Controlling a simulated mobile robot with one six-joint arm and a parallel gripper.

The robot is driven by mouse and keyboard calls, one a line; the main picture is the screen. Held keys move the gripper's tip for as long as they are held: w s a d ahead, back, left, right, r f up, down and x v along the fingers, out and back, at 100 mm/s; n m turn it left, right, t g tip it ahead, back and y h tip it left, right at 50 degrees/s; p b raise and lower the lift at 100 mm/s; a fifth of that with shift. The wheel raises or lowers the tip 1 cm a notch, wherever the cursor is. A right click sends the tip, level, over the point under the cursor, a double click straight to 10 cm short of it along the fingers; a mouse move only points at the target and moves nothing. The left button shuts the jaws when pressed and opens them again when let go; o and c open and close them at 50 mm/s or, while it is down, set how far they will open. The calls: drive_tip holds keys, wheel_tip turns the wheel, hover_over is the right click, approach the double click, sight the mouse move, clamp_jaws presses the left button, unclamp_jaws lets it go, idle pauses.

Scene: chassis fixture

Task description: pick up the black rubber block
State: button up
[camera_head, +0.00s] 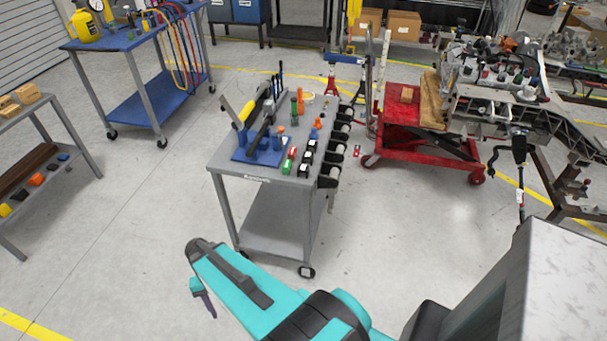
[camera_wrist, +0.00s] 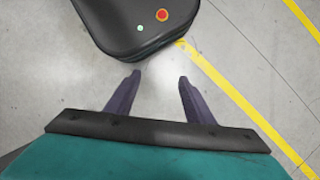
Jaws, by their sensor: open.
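My gripper (camera_wrist: 159,78) is open and empty in the wrist view, its two dark purple fingers apart over bare floor. In the head view my gripper (camera_head: 204,303) hangs at the end of the teal arm, low in the picture, in front of the grey cart. Small dark pieces lie on the lower shelf of the left bench: one black piece (camera_head: 19,195) beside a yellow one and another dark piece (camera_head: 63,157) at the right end. Either may be the black rubber block; they are too small to tell. My gripper is far from both.
The grey cart (camera_head: 228,183) stands mid-picture with tools, bottles and side holders. The left bench (camera_head: 50,125) has wooden blocks on top. A blue cart (camera_head: 125,42) and a red lift cart (camera_head: 405,115) stand behind. Open floor (camera_head: 130,230) lies between bench and grey cart.

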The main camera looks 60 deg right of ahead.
drive_tip(key=w+d+r+m+t+y+b, duration=0.1)
drive_tip(key=w+d+r+m, duration=0.25)
drive_tip(key=d, duration=0.25)
drive_tip(key=w+d+r+m+t+b, duration=0.1)
drive_tip(key=w+d+r+m, duration=0.1)
drive_tip(key=w+d+m, duration=0.3)
drive_tip(key=m+t+h+b, duration=0.2)
drive_tip(key=m+t+b, duration=0.4)
drive_tip(key=m, duration=1)
approach(303, 168)
drive_tip(key=v, duration=0.3)
drive_tip(key=shift+s+d+r, duration=0.15)
drive_tip(key=shift+d, duration=0.2)
drive_tip(key=shift+p+x, duration=0.35)
drive_tip(key=shift+x, duration=4)
drive_tip(key=shift+a, duration=0.15)
drive_tip(key=shift+p+x, duration=0.65)
drive_tip(key=shift+x, duration=1.9)
